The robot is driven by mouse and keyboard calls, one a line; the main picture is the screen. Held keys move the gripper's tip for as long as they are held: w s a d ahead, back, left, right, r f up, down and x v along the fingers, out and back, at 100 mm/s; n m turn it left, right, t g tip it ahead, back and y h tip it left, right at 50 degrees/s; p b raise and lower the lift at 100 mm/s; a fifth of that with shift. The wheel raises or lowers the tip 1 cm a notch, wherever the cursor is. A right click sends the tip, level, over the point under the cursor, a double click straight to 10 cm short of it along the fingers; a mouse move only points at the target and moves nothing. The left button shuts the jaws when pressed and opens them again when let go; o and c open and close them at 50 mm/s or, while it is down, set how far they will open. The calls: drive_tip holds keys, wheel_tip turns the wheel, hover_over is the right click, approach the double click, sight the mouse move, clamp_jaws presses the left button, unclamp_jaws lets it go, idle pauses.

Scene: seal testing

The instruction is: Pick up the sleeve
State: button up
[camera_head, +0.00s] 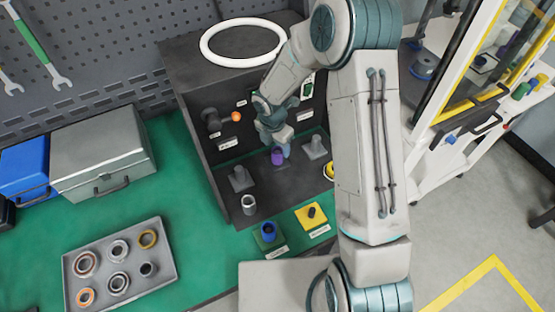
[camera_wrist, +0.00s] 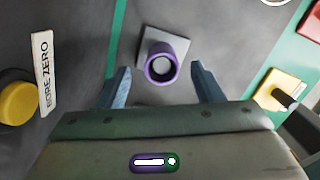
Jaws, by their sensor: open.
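A purple hollow sleeve (camera_head: 277,158) stands upright on the dark fixture's lower deck. In the wrist view the purple sleeve (camera_wrist: 152,72) sits on a square grey base (camera_wrist: 182,45), with a pale round core inside its ring. My gripper (camera_wrist: 162,84) is open, with one blue-grey finger on each side of the sleeve and a visible gap to both. In the head view my gripper (camera_head: 276,143) is directly over the sleeve, and its fingers partly hide the sleeve's top.
Grey posts on square bases stand at left (camera_head: 240,180) and right (camera_head: 315,148). A grey hollow cylinder (camera_head: 249,205) stands in front. A yellow plate with a black peg (camera_head: 311,216) lies nearby. A tray of rings (camera_head: 70,275) is at lower left.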

sight(278, 152)
drive_tip(key=shift+w+d+f+b, duration=0.1)
drive_tip(key=shift+d+f+b, duration=0.05)
drive_tip(key=shift+f+b, duration=1.05)
drive_tip(key=shift+w+d+f+b, duration=0.1)
drive_tip(key=shift+f+b, duration=0.75)
drive_tip(key=shift+f, duration=0.65)
drive_tip(key=shift+r, duration=0.1)
drive_tip(key=c, duration=1.3)
drive_tip(key=shift+r, duration=0.15)
